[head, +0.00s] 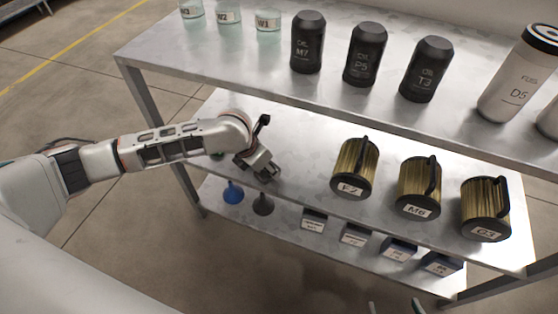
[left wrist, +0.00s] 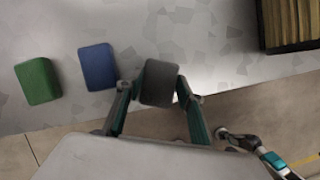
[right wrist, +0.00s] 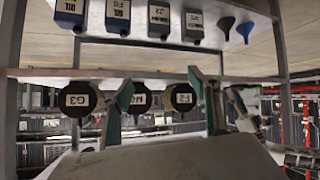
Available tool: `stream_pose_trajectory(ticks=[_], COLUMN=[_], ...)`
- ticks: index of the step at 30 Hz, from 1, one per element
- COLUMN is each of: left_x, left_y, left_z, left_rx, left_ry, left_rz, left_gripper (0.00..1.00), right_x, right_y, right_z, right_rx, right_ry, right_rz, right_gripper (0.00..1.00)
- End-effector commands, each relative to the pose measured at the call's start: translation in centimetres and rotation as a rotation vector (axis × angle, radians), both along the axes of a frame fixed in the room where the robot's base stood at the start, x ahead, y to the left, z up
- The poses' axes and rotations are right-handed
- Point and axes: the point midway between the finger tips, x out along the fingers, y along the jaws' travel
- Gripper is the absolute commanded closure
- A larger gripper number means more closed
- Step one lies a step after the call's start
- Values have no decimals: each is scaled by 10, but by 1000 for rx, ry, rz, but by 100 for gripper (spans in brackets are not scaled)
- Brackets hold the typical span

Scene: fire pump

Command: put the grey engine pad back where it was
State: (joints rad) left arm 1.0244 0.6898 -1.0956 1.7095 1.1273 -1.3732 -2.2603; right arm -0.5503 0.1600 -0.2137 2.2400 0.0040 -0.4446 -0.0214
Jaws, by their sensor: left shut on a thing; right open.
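The grey engine pad (left wrist: 159,83) is a dark rounded block between the fingertips of my left gripper (left wrist: 156,92), which is shut on it. In the left wrist view it overlaps the shelf's front edge; whether it touches the shelf I cannot tell. A blue pad (left wrist: 97,67) and a green pad (left wrist: 37,81) lie on the shelf to its left. In the head view my left gripper (head: 262,172) is over the left part of the middle shelf and hides most of these pads. My right gripper (right wrist: 161,95) is open and empty in front of the rack.
The middle shelf (head: 300,160) holds several gold filters (head: 354,170) at right. Dark bottles (head: 365,55) stand on the upper shelf (head: 200,62) above my left gripper. Funnels (head: 233,194) and small boxes (head: 314,219) are on the lower shelf. A rack leg (head: 188,188) stands at left.

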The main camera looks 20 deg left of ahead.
Motion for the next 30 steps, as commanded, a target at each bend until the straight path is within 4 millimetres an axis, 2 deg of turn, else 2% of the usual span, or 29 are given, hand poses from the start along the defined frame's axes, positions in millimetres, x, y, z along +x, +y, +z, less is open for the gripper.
stream_pose_trajectory(ticks=[5,11,12,14,19,26,27,28,30], left_x=[14,44,41,41,43,43,43,43,43], left_y=[-7,-22,-20,-20,-19,-19,-19,-19,-19], left_z=[-1,-4,-13,-18,-15,-17,-16,-16,-16], left_rx=[-1,-1,0,1,2,1,1,1,1], left_ry=[0,5,11,8,0,0,0,0,0], left_rz=[0,0,-1,-1,-1,0,0,0,0], left_gripper=[83,83,83,83,83,83,55,47,46], right_x=[-3,-9,-11,-9,0,4,4,4,3], right_y=[0,2,3,4,9,9,9,9,9], right_z=[-4,-11,-14,-11,1,2,2,2,1], right_rx=[1,6,6,12,24,25,25,25,24], right_ry=[7,23,28,21,-7,-14,-14,-14,-12], right_rz=[3,6,7,8,10,10,10,11,11], right_gripper=[39,39,39,39,39,39,39,39,39])
